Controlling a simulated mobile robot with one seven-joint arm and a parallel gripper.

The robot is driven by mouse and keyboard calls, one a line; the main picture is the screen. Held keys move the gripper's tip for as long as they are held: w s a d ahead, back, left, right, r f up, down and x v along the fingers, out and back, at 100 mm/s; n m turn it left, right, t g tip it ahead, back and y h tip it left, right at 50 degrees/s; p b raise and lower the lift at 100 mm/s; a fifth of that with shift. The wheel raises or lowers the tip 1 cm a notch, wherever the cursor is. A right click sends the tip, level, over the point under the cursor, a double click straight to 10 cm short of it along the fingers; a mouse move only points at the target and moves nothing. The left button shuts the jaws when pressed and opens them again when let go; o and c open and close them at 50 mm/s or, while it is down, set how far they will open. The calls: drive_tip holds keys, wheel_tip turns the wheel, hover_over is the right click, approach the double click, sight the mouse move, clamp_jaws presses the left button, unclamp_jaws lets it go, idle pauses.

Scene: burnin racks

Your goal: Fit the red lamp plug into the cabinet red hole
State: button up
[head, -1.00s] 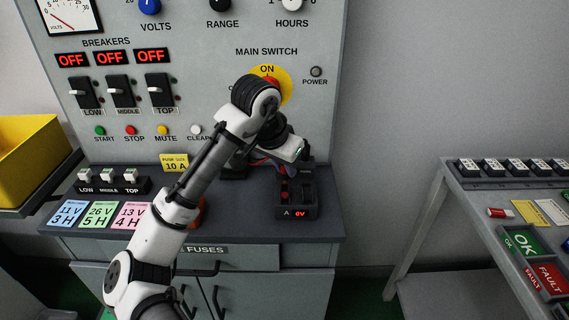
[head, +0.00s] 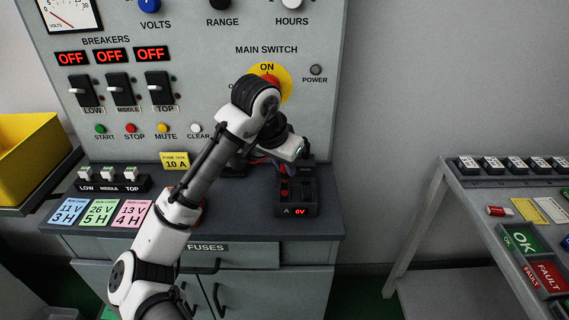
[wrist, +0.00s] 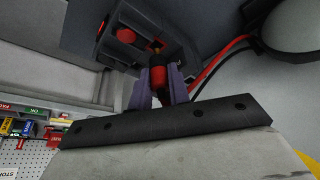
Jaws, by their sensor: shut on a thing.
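My gripper (wrist: 160,78) is shut on a red plug (wrist: 158,77) in the wrist view. The plug's dark, brassy tip points at a dark socket box (wrist: 165,28). A round red spot (wrist: 125,36) shows on the box, left of the plug. I cannot tell whether the tip is touching or inside the box. In the head view the box (head: 297,210) stands on the cabinet shelf, with a red "0V" display and red parts in its left slot. My fingers are mostly hidden there behind my wrist, just above the box.
The cabinet panel (head: 210,60) rises behind, with breakers, buttons and a yellow-ringed main switch. Red and black cables (wrist: 222,60) run beside the plug. Colored cards (head: 98,212) lie on the shelf's left. A side table (head: 470,185) with trays stands right, across a gap.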

drive_tip(key=shift+f+b, duration=0.3)
drive_tip(key=shift+f, duration=0.95)
idle(1.0)
drive_tip(key=o, duration=0.9)
drive_tip(key=shift+a+r, duration=0.1)
drive_tip(key=shift+c, duration=0.3)
drive_tip(key=shift+r, duration=0.1)
